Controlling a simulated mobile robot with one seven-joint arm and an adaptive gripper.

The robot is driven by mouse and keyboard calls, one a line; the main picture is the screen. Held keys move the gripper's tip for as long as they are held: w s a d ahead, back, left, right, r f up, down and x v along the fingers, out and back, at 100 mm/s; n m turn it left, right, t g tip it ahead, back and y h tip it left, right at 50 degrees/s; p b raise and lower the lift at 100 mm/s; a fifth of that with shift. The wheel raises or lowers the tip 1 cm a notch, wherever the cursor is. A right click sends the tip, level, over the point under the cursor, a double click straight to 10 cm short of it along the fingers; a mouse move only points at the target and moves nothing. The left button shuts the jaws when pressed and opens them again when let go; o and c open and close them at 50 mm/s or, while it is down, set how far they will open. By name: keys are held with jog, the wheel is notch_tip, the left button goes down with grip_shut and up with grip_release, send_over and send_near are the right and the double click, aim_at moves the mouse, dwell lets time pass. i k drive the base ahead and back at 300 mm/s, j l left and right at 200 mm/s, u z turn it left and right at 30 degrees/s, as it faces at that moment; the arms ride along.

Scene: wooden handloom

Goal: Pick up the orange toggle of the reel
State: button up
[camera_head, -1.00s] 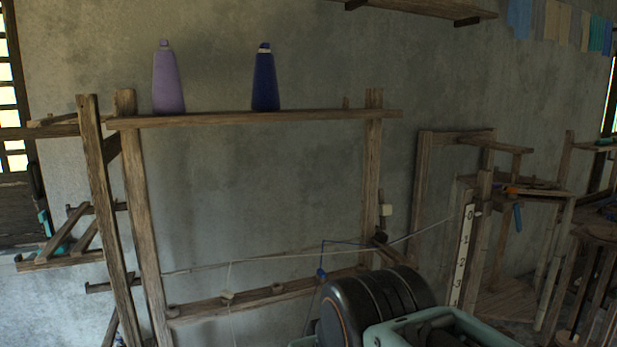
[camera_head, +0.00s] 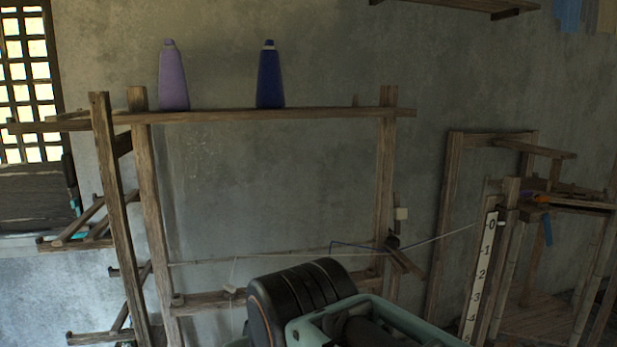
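A small orange piece (camera_head: 541,198) shows at the right, on top of a wooden stand (camera_head: 575,203). It is too small and far to tell whether it is the reel's toggle. No clear reel shape can be made out. My arm (camera_head: 305,300), black and teal, reaches into the bottom middle of the view. My gripper does not show. The orange piece lies well to the right of my arm and farther off.
A wooden loom frame (camera_head: 260,116) stands against the grey wall, with a lilac cone (camera_head: 172,80) and a dark blue cone (camera_head: 270,80) on its top bar. A numbered white scale (camera_head: 480,275) stands right of my arm. A thin thread runs towards its top.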

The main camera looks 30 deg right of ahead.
aim_at(544, 199)
jog(key=k+l, duration=0.1)
jog(key=l, duration=3.9)
jog(key=k, duration=0.05)
